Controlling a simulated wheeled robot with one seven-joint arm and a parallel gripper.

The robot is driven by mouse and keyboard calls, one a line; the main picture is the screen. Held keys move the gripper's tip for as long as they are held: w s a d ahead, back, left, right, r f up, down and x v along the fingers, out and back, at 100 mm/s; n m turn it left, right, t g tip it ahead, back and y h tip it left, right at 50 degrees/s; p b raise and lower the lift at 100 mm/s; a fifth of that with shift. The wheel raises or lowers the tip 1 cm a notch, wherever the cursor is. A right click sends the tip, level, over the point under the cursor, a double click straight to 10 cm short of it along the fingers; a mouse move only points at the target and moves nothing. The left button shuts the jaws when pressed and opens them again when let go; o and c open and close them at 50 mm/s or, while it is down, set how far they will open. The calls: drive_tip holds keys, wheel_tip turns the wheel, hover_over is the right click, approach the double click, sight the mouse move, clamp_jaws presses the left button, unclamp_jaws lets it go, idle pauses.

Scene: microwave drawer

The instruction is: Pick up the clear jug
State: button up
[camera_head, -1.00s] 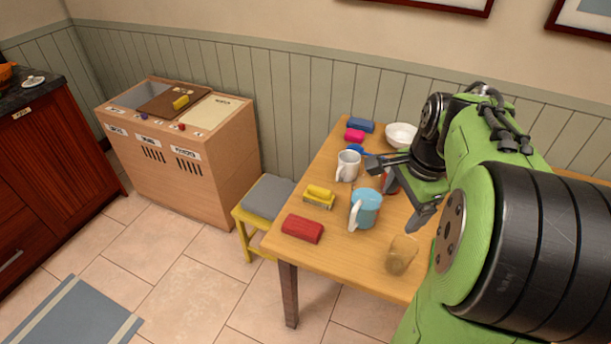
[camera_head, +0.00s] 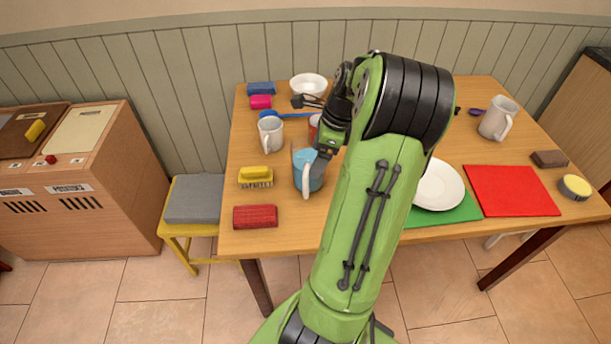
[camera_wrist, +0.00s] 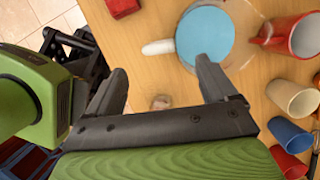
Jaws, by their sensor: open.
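A light-blue jug with a whitish handle (camera_head: 308,172) stands upright on the wooden table, left of my forearm in the head view. I cannot tell for sure whether its body is clear. In the wrist view its round blue top (camera_wrist: 205,33) is at the top centre, with the handle pointing left. My gripper (camera_wrist: 162,72) is open and empty above the table. Its right finger overlaps the jug's lower edge in the picture, and the handle lies ahead of the gap between the fingers. Contact cannot be told. My arm hides part of the table in the head view.
A red cup (camera_wrist: 292,35) stands close right of the jug, with a tan cup (camera_wrist: 292,98) and a blue cup (camera_wrist: 288,134) nearby. A white mug (camera_head: 270,134), yellow brush (camera_head: 256,175) and red block (camera_head: 255,217) are left. A grey pitcher (camera_head: 498,118) stands right.

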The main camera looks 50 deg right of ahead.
sight(308, 169)
drive_tip(key=b+x, duration=0.3)
drive_tip(key=x, duration=0.4)
drive_tip(key=shift+w+f, duration=0.1)
drive_tip(key=shift+w, duration=0.05)
clamp_jaws()
